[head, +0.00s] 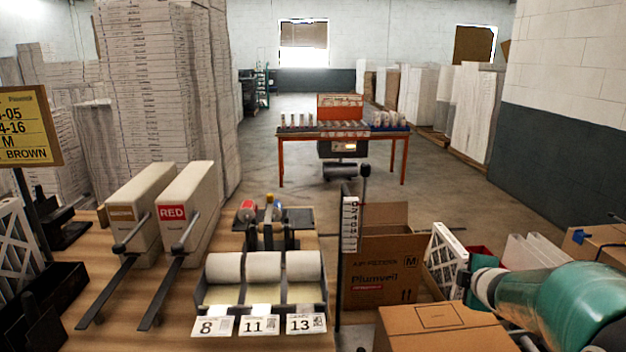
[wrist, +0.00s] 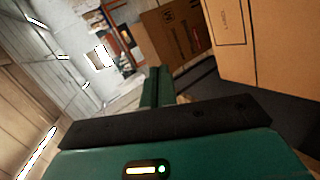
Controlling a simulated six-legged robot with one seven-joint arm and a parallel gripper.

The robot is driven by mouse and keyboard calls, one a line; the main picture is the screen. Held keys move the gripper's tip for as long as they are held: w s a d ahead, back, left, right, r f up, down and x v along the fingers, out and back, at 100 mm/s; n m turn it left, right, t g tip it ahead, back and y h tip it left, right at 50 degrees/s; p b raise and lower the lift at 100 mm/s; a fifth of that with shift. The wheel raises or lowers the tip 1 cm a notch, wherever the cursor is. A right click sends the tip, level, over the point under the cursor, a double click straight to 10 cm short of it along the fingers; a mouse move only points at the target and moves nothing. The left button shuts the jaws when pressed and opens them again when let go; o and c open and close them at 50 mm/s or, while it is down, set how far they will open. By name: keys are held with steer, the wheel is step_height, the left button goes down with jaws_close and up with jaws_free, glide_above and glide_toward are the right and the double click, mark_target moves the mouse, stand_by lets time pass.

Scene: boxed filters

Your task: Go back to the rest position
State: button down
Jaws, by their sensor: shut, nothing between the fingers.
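My gripper (head: 480,274) is at the lower right of the head view, at the end of my teal and white arm. It is above or beside a closed cardboard box (head: 440,328); the exact gap cannot be told. In the wrist view my gripper (wrist: 157,76) shows two green fingers close together with nothing between them. A taped cardboard box (wrist: 236,42) fills the upper right there. A second, printed box (wrist: 172,38) is beyond the fingers.
An open Plumvell carton (head: 380,268) stands left of my gripper, with a pleated filter (head: 443,258) between them. A dark post (head: 339,262) rises beside the carton. Label rolls (head: 257,267) sit on the wooden bench at left. Open floor (head: 440,195) lies beyond.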

steer(key=s+a+r+m+g+h, duration=0.2)
steer(key=s+a+r+m, duration=0.5)
steer(key=s, duration=0.3)
steer(key=s+a+f+m+g+y, duration=0.2)
steer(key=s+a+m, duration=0.2)
steer(key=s+a, duration=0.3)
steer(key=s+a+f+m+g+y, duration=0.2)
steer(key=s+a+m, duration=0.1)
steer(key=s+a, duration=0.5)
steer(key=s, duration=0.3)
steer(key=shift+s+f+m, duration=0.15)
steer(key=shift+m, duration=0.25)
steer(key=shift+a, duration=0.1)
